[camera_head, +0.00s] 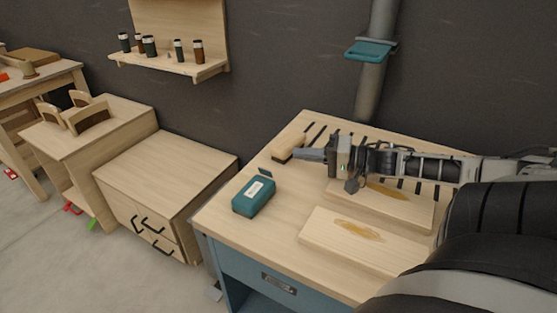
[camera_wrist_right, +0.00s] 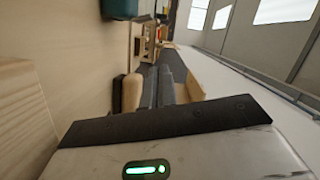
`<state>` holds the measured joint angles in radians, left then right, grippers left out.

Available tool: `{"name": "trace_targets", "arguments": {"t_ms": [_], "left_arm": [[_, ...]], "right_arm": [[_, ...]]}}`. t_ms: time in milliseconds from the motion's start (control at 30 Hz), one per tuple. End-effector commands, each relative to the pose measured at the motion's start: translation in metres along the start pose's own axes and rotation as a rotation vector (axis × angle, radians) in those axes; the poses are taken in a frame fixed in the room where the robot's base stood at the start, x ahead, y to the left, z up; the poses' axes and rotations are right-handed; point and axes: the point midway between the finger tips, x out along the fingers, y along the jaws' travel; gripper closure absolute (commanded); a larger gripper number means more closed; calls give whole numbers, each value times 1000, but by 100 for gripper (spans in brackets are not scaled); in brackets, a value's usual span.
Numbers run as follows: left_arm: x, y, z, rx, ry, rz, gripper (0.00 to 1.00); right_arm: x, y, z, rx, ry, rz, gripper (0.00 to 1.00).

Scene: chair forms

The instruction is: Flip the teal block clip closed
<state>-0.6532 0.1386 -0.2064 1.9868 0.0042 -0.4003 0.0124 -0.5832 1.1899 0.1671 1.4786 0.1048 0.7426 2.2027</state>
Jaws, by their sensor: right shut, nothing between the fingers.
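The teal block (camera_head: 254,195) lies on the left part of the workbench top and has a white label. A small dark teal flap, which looks like its clip (camera_head: 265,170), stands raised at the block's far end. The block's edge also shows at the top of the right wrist view (camera_wrist_right: 120,9). My right gripper (camera_head: 308,155) comes in from the right, above the bench, fingers pointing left. Its fingers (camera_wrist_right: 165,85) are shut and empty, right of the clip and apart from it. My left gripper is not in view.
A wooden-backed brush (camera_head: 288,149) lies close by my right fingertips. Two pale boards (camera_head: 365,235) (camera_head: 410,207) with brown patches lie on the workbench (camera_head: 225,220). Dark slots line its back. A teal fitting (camera_head: 368,51) sits on the pipe behind. A drawer cabinet (camera_head: 165,175) stands left.

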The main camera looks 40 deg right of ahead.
Motion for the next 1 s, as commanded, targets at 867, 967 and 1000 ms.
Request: {"name": "trace_targets", "arguments": {"t_ms": [867, 967, 1000], "left_arm": [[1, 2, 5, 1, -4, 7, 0], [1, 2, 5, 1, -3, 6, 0], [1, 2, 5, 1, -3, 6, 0]], "right_arm": [[56, 0, 40, -1, -1, 0, 100], [56, 0, 40, -1, -1, 0, 100], [56, 0, 40, -1, -1, 1, 100]]}}
